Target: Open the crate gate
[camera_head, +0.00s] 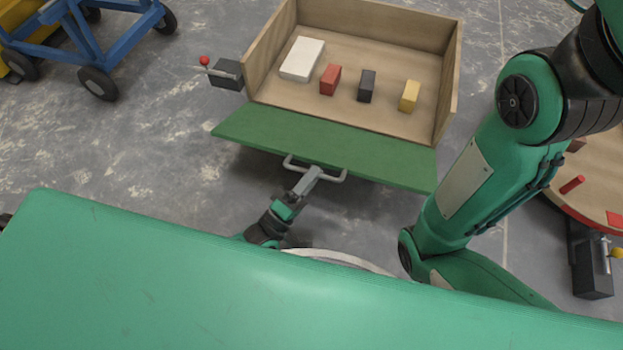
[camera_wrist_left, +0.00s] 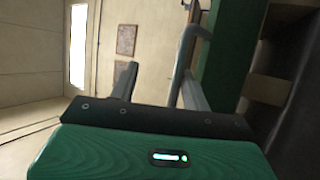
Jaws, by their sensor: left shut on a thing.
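The wooden crate (camera_head: 388,25) stands ahead of me with its front side open. Its green gate (camera_head: 330,145) is folded outward and down toward me, roughly flat; the exact tilt is hard to tell. A grey bar handle (camera_head: 332,179) sits along the gate's near edge. My left gripper (camera_head: 311,175) is shut on this handle. In the left wrist view, the handle (camera_wrist_left: 184,50) passes by one finger, with the green gate (camera_wrist_left: 228,50) at right. My right arm comes in from the upper right, but its gripper is hidden.
A white block (camera_head: 302,58), red block (camera_head: 330,79), black block (camera_head: 366,86) and yellow block (camera_head: 409,96) lie inside the crate. A red-knobbed lever (camera_head: 204,61) on a dark box (camera_head: 228,74) is at its left. A blue cart (camera_head: 90,45) stands upper left; a round wooden table (camera_head: 596,165) right.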

